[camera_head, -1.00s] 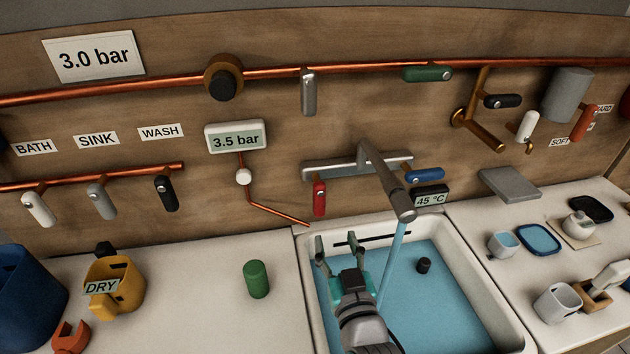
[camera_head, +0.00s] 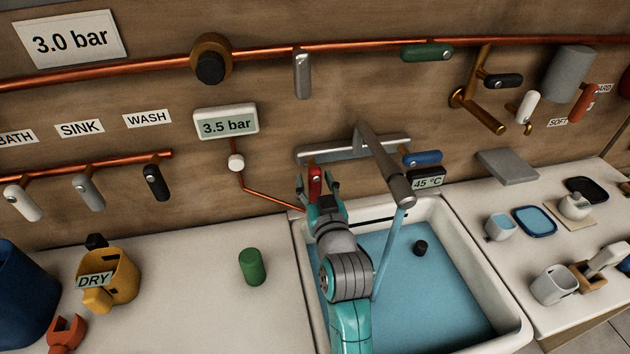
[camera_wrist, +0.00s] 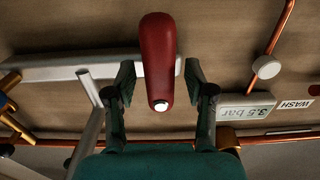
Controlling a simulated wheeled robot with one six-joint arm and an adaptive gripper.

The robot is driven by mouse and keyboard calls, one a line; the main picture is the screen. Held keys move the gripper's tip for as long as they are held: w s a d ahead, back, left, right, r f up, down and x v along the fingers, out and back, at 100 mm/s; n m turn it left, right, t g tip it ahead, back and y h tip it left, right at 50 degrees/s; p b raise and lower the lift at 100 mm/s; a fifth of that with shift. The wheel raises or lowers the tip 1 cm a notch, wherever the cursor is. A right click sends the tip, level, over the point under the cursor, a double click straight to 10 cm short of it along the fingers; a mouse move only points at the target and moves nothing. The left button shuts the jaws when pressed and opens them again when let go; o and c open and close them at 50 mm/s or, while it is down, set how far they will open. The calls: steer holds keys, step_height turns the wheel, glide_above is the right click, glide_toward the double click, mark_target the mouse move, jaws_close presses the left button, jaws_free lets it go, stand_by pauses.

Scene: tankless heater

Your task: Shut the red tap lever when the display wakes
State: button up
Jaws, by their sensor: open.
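The red tap lever (camera_head: 315,182) hangs down from the left end of the grey tap bar (camera_head: 345,149). In the wrist view the red lever (camera_wrist: 158,62) lies between the two open fingers, with a gap on each side. My gripper (camera_head: 317,183) is open around the lever; the wrist view also shows its fingers (camera_wrist: 160,85). The small display (camera_head: 428,182) under the blue lever (camera_head: 423,159) is lit and reads 45 °C. Water runs from the spout (camera_head: 397,187) into the sink. My gripper hides the lever's lower end in the head view.
The sink (camera_head: 510,325) holds blue water and a black plug (camera_head: 420,248). The spout stands close to the right of my arm. A wall gauge (camera_head: 226,124) reads 3.5 bar.

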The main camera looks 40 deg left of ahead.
steer(key=shift+w+a, duration=0.2)
jaws_close()
